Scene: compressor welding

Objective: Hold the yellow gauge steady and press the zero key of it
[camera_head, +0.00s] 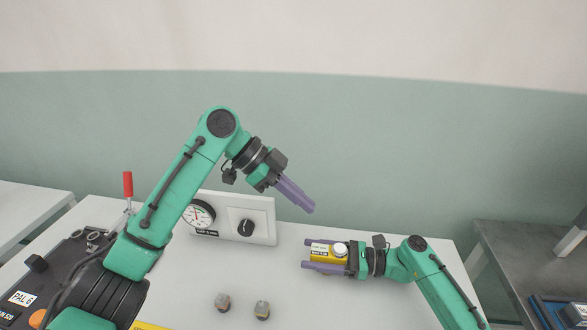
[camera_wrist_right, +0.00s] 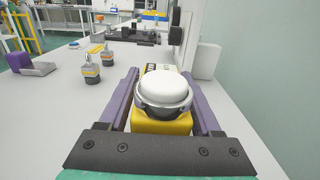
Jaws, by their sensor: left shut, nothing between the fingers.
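The yellow gauge (camera_head: 325,253) has a round white top and lies at the right part of the white table. My right gripper (camera_head: 306,254) has one purple finger on each side of it, close against its body. In the right wrist view the yellow gauge (camera_wrist_right: 162,122) sits between the fingers of my right gripper (camera_wrist_right: 163,72), close to the palm, and its white round part faces up. A zero key cannot be made out. My left gripper (camera_head: 311,209) is shut and empty, pointing down and right, above and left of the gauge.
A white panel (camera_head: 265,213) with a dial (camera_head: 199,213) and black knob (camera_head: 245,228) stands behind. Two small parts (camera_head: 222,302) (camera_head: 262,310) stand on the table (camera_head: 330,305) in front. A fixture with a red-handled clamp (camera_head: 128,185) is at left.

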